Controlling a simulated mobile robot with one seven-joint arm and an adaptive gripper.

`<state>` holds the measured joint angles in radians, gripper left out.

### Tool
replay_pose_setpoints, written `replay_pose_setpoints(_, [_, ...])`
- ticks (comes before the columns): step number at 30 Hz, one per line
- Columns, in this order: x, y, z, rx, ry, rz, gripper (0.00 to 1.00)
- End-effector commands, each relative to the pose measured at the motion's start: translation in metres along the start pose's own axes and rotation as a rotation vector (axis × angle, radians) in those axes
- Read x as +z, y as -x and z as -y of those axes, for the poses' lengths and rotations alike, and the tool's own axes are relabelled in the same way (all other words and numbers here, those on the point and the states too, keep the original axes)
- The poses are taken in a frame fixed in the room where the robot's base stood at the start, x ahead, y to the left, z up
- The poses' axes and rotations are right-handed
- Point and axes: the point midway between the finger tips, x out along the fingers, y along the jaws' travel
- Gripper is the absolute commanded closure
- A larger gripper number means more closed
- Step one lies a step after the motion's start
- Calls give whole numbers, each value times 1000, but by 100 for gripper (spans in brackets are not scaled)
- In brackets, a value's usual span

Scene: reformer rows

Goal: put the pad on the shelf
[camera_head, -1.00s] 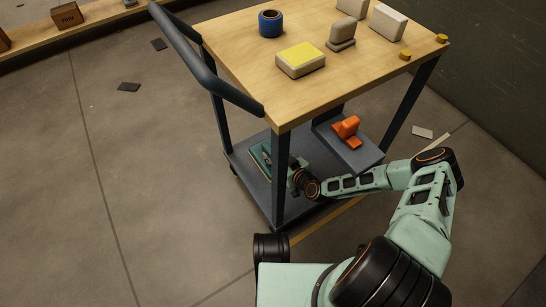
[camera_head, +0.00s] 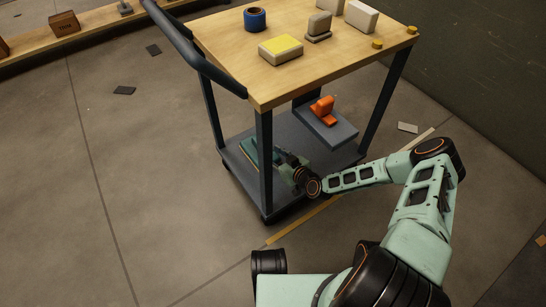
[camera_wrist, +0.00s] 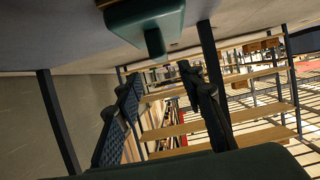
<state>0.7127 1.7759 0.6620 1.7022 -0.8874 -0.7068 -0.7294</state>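A green block (camera_head: 251,152) with a paler edge lies on the cart's grey lower shelf (camera_head: 286,126), partly hidden by a cart leg and my gripper. I cannot tell for sure whether it is the pad. My gripper (camera_head: 279,150) is low over that shelf, close to the block's right side. In the wrist view my gripper (camera_wrist: 160,72) has its two dark fingers spread with a gap between them. A green block (camera_wrist: 142,18) with a stubby handle shows beyond the fingertips, apart from them. A cream block with a yellow top (camera_head: 281,48) rests on the cart's wooden top.
An orange object (camera_head: 322,110) sits on a raised grey ledge (camera_head: 340,130) of the cart. A blue roll (camera_head: 255,18) and several pale blocks stand on top. A wooden shelf (camera_head: 30,52) runs along the back left. Left floor is mostly clear.

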Motion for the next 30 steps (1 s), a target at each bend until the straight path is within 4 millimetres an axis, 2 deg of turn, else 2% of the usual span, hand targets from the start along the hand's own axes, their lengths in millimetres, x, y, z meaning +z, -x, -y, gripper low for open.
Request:
replay_pose_setpoints(25, [-4, 0, -2, -3, 1, 3, 64])
replay_pose_setpoints(30, [-3, 9, -2, -46, 30, 76, 64])
